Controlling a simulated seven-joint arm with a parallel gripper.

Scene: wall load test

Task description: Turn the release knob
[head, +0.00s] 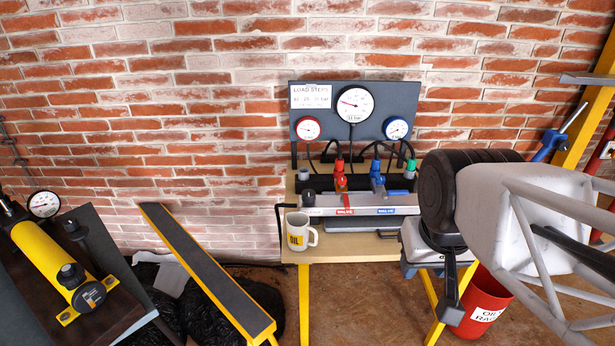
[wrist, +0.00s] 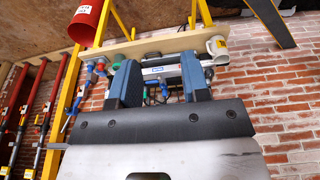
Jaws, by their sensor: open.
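No knob carries a readable "release" label. One black knob (head: 308,198) stands at the left end of the silver valve manifold (head: 365,204) on the bench. Another black knob (head: 70,274) sits at the near end of the yellow pump cylinder (head: 45,255) at the left. I cannot tell which is the release knob. My gripper (wrist: 161,62) is open and empty in the wrist view, its two blue-grey fingers apart. The bench and manifold show beyond and between them, inverted. In the head view my arm is at the right, in front of the bench's right end.
A gauge panel (head: 375,98) stands behind the red valve (head: 341,180) and blue valve (head: 377,180). A white mug (head: 312,238) stands at the bench's front left. A red bin (head: 487,305) is at right.

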